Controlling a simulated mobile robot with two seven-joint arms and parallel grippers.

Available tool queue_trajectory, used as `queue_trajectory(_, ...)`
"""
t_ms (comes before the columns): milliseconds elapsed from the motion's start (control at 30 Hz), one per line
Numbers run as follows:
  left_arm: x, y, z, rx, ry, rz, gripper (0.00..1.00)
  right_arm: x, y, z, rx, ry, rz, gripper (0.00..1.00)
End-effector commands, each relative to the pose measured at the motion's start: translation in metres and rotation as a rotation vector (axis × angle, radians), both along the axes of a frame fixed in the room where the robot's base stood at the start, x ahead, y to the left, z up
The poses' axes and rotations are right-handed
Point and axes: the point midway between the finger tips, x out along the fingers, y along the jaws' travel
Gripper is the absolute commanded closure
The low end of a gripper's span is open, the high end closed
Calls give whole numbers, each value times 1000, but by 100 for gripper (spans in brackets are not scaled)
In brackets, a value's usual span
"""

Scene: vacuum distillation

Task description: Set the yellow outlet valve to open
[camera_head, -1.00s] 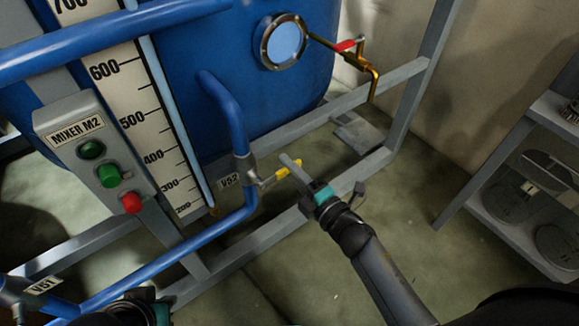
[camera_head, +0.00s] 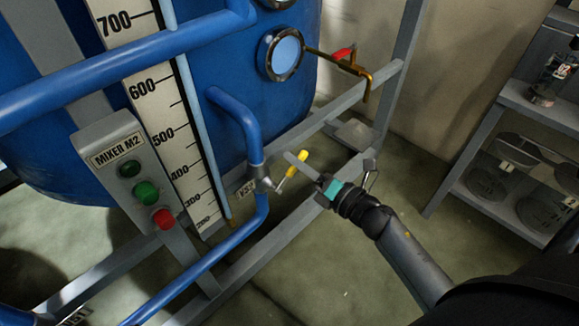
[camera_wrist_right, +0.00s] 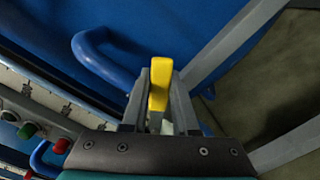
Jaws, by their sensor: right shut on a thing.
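The yellow valve handle (camera_head: 296,164) sits on a grey valve body (camera_head: 263,183) in the blue outlet pipe (camera_head: 252,135), beside a label that seems to read V52 (camera_head: 246,189). The handle slants up and to the right from the valve, at an angle to the pipe. My right gripper (camera_head: 302,164) reaches it from the right and is shut on it. In the right wrist view, the yellow handle (camera_wrist_right: 160,83) stands between the two grey fingers of my right gripper (camera_wrist_right: 160,95). My left gripper is out of view.
A grey frame rail (camera_head: 245,265) runs below the valve. The mixer panel (camera_head: 130,165) with green and red buttons is at the left. A red-handled tap (camera_head: 343,52) is above. A shelf (camera_head: 470,200) stands at the right.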

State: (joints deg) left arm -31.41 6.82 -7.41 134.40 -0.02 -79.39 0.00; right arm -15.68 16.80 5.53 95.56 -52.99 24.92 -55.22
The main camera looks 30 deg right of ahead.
Motion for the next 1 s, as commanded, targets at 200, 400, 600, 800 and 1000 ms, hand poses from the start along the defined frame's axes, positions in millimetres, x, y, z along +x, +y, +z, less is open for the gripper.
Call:
queue_trajectory(200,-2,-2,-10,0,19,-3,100,-4,11,13,-194,-73,6,100)
queue_trajectory(400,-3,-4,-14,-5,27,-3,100,-8,21,21,-373,-139,6,100)
queue_trajectory(600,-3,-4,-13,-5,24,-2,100,-12,32,27,-546,-200,6,100)
queue_trajectory(800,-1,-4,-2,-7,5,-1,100,-15,43,30,-692,-252,4,100)
queue_trajectory(1000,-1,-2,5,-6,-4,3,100,-18,50,31,-800,-290,4,100)
